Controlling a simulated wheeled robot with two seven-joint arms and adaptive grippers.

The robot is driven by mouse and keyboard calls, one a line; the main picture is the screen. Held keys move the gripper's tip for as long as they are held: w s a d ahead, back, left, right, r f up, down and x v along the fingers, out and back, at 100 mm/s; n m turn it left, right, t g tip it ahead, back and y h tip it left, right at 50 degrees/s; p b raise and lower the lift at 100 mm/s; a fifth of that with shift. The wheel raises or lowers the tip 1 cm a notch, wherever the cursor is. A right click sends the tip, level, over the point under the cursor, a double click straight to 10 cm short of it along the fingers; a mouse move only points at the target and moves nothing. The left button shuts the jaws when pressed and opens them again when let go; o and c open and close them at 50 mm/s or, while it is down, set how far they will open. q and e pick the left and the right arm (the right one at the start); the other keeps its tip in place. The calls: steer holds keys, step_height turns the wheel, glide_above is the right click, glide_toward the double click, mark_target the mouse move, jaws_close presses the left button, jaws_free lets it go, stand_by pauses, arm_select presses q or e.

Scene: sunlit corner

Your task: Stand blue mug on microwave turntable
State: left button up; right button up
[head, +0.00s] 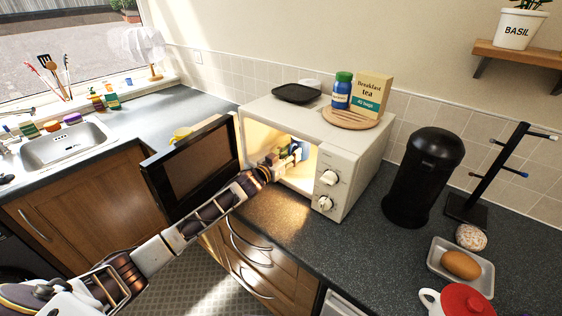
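The white microwave (347,165) stands on the counter with its dark door (190,172) swung open to the left and its inside lit. My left arm reaches in from the lower left, and my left gripper (290,156) is inside the microwave opening. The blue mug (298,150) shows as a small blue patch at the fingertips, mostly hidden by the gripper. At this size I cannot tell whether the fingers are closed on it, or whether it touches the turntable. The turntable cannot be made out. My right gripper is out of view.
A black tray (297,93), a blue jar (342,92) and a tea box (371,96) sit on top of the microwave. A black canister (424,178) and a mug tree (490,180) stand to its right. A yellow item (181,134) lies behind the door.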

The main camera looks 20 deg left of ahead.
arm_select(q)
steer(key=shift+s+a, duration=0.15)
steer(key=shift+s, duration=0.15)
steer(key=shift+v, duration=2.15)
steer(key=shift+s+a, duration=0.15)
steer(key=shift+s, duration=0.45)
steer(key=shift+s+a, duration=0.25)
steer(key=shift+s, duration=0.3)
steer(key=shift+b+v, duration=0.3)
steer(key=shift+v, duration=0.85)
steer(key=shift+s+a, duration=0.25)
steer(key=shift+s, duration=0.45)
steer(key=shift+s+a, duration=0.1)
steer(key=shift+s, duration=0.3)
steer(key=shift+r, duration=0.1)
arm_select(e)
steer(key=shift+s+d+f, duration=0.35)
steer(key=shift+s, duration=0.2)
